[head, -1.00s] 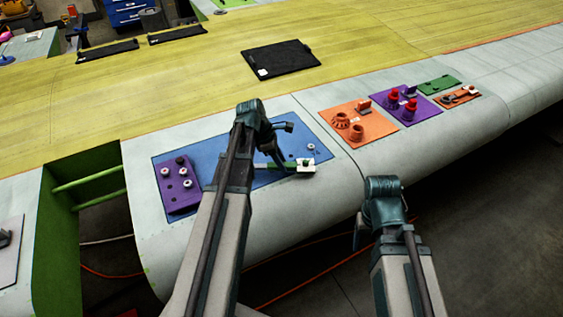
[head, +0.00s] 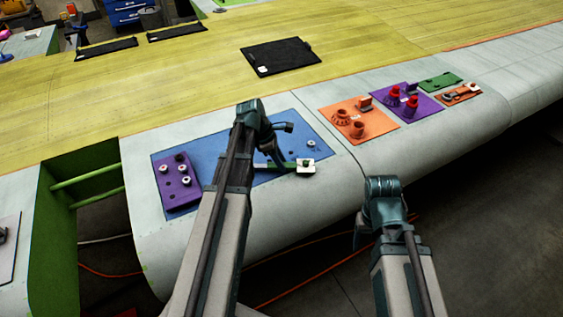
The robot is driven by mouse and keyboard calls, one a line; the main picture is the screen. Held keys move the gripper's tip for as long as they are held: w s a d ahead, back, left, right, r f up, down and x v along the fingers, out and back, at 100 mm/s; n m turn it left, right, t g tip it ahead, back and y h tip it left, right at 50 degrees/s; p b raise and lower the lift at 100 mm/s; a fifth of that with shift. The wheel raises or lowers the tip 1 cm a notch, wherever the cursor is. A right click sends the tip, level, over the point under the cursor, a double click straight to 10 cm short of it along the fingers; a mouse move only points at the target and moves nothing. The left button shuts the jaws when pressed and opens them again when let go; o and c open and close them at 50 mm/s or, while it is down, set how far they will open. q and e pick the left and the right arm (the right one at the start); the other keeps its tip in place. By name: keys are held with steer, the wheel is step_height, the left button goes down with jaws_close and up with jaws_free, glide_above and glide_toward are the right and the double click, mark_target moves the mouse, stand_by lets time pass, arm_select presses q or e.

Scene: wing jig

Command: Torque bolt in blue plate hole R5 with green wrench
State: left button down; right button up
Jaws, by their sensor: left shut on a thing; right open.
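The blue plate (head: 222,148) lies on the wing's sloped front edge. My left gripper (head: 284,160) is over its right half, shut on the green wrench (head: 290,165). A small silver bolt (head: 311,143) stands in the plate above and right of the wrench head. Hole labels are too small to read. My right gripper (head: 362,232) is open, mostly hidden behind its wrist, apart from the plate and low in front of the wing.
A purple plate (head: 171,191) with several bolts lies on the blue plate's left part. To the right are an orange plate (head: 376,125), a purple plate (head: 424,107) with red parts and a green plate (head: 440,82). A black mat (head: 281,56) lies behind.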

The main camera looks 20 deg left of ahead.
mark_target(278, 189)
arm_select(q)
steer(key=shift+s+d+f+m+g, duration=0.1)
steer(key=shift+s+d+m+g, duration=0.15)
steer(key=shift+s+m, duration=0.35)
steer(key=shift+s+d+m+g, duration=0.1)
steer(key=shift+s+m+g, duration=0.15)
steer(key=shift+s+m, duration=0.35)
steer(key=shift+s+f+m+g, duration=0.15)
steer(key=shift+s+m+g, duration=0.35)
steer(key=shift+s+m, duration=0.65)
steer(key=shift+s+a+m+g, duration=0.1)
steer(key=shift+s+m+g, duration=0.4)
steer(key=shift+s+m, duration=0.75)
steer(key=shift+s+a+m+g, duration=0.2)
steer(key=shift+s+m, duration=0.4)
steer(key=shift+s+a+m+g, duration=0.2)
steer(key=shift+s+m, duration=0.35)
steer(key=shift+m, duration=0.05)
